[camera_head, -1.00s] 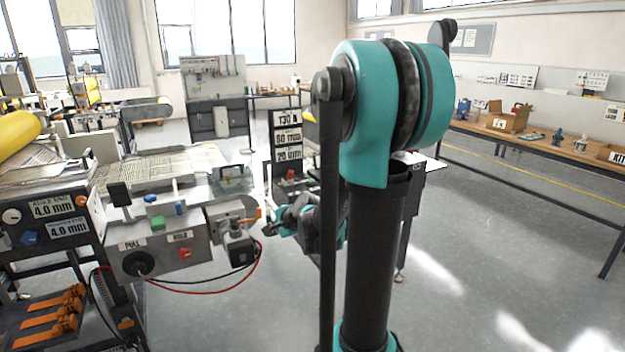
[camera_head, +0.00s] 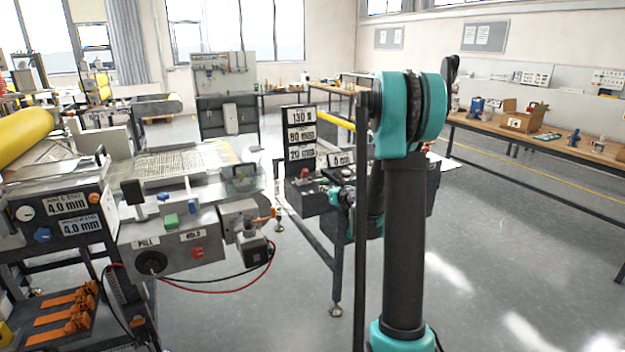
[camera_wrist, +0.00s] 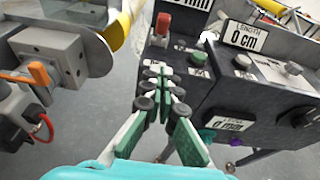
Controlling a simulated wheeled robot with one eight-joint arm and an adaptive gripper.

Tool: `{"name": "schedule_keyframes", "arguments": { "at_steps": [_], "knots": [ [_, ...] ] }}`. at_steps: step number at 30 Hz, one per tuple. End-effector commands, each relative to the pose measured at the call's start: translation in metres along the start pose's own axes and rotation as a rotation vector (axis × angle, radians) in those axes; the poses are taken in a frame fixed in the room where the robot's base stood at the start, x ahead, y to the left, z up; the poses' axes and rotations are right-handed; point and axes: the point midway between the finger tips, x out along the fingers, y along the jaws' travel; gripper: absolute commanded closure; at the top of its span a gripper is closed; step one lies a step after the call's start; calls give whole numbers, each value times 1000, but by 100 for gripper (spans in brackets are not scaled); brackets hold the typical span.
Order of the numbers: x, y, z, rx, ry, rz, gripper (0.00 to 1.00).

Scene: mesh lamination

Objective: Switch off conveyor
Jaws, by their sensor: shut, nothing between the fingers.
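My gripper (camera_wrist: 160,78) is shut with nothing between its green-padded fingers. In the wrist view its tips are just in front of a dark control box (camera_wrist: 222,82). Whether the tips touch the box cannot be told. In the head view my gripper (camera_head: 338,194) is small beside the same box, and part of the box is hidden by my arm. The conveyor's running state cannot be seen.
A machine with a mesh bed (camera_head: 180,165) and front panel (camera_head: 185,255) stands left; its motor block (camera_wrist: 55,60) is left of my gripper. Knobs and "0 cm" and "0 mm" labels are on the box. A workbench (camera_head: 560,150) is far right. Open floor lies at right.

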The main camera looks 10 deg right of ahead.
Motion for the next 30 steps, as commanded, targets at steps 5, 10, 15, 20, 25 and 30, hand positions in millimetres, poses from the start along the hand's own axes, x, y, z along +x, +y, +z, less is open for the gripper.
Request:
{"name": "schedule_keyframes", "arguments": {
  "at_steps": [5,10,15,20,25,30],
  "knots": [
    [1,0,0,-2,1,1,100],
    [16,1,0,-3,1,2,100],
    [47,1,0,-4,1,3,100],
    [79,1,0,-4,1,3,100],
    [107,1,6,-4,1,2,100],
    [121,1,21,-3,1,1,100]
  ]
}}
